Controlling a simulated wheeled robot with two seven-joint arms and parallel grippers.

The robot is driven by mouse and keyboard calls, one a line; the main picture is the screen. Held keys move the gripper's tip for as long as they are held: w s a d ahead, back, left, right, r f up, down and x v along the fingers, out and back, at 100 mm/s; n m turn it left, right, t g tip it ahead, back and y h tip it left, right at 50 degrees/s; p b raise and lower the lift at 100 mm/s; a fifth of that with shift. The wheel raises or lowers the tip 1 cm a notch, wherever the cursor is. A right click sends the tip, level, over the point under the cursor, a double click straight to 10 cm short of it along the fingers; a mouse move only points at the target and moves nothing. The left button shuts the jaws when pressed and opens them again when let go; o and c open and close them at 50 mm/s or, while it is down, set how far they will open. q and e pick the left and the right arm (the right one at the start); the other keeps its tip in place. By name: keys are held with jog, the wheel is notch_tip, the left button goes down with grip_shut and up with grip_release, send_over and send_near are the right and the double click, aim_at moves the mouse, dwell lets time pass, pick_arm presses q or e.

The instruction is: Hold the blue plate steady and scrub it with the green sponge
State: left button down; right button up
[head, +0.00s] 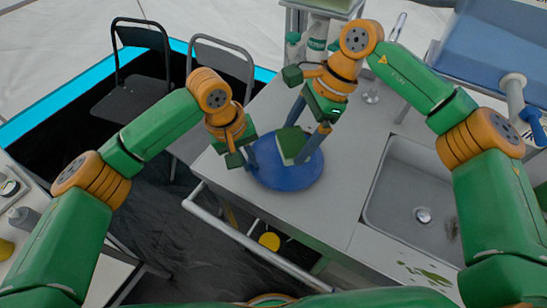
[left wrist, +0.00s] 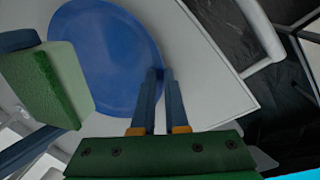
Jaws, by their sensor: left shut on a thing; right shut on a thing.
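The blue plate (head: 285,180) lies on the grey counter beside its left front edge. It also shows in the left wrist view (left wrist: 105,50). My left gripper (head: 250,158) is shut on the plate's left rim, and its two fingers meet at the rim in the left wrist view (left wrist: 162,75). My right gripper (head: 303,145) is shut on the green sponge (head: 291,142), with a finger on either side. The sponge, green with a pale side, is over the plate and tilted in the left wrist view (left wrist: 45,85). I cannot tell whether it touches the plate.
A sink (head: 415,195) with a tap (head: 372,90) is right of the plate. White bottles (head: 317,35) stand behind my right gripper. A rail (head: 250,240) runs along the counter's front. Two chairs (head: 135,70) are at the back left.

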pick_arm(q)
jog(key=c, duration=0.9)
grip_release()
jog(key=shift+d, duration=0.1)
jog(key=shift+o, duration=0.2)
jog(key=v, duration=0.9)
jog(key=shift+d, duration=0.2)
jog(key=shift+w, duration=0.1)
